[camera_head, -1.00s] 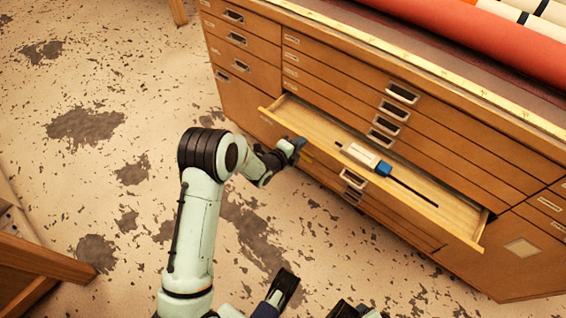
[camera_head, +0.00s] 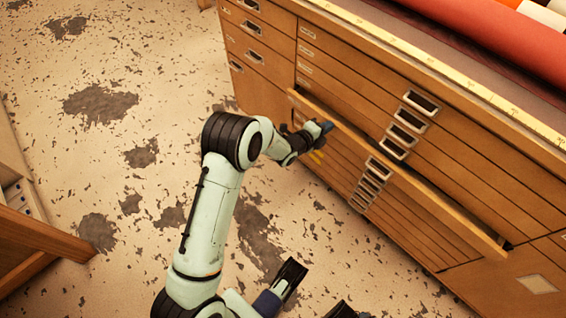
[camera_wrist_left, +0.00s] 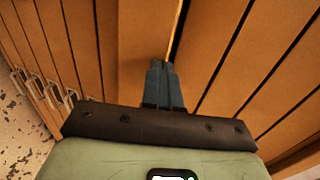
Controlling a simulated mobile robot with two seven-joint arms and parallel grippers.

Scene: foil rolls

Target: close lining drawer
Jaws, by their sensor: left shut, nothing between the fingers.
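The lining drawer (camera_head: 425,190) is a long wooden drawer in the flat-file cabinet. Its front stands a little proud of the cabinet face, and a narrow dark gap shows above it at the right end. Its inside is hidden. My left gripper (camera_head: 322,132) is shut and empty at the left part of the drawer front. In the left wrist view the shut fingertips (camera_wrist_left: 160,68) are against or very close to the drawer front (camera_wrist_left: 145,28), beside its pale top edge; contact is not certain. Dark parts at the bottom of the head view may belong to my right arm.
Other shut drawers with metal label handles (camera_head: 405,122) fill the cabinet above and below. Red material (camera_head: 450,30) lies on the cabinet top behind a yellow ruler strip. A wooden piece of furniture (camera_head: 40,235) stands at the left. The stained floor between is open.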

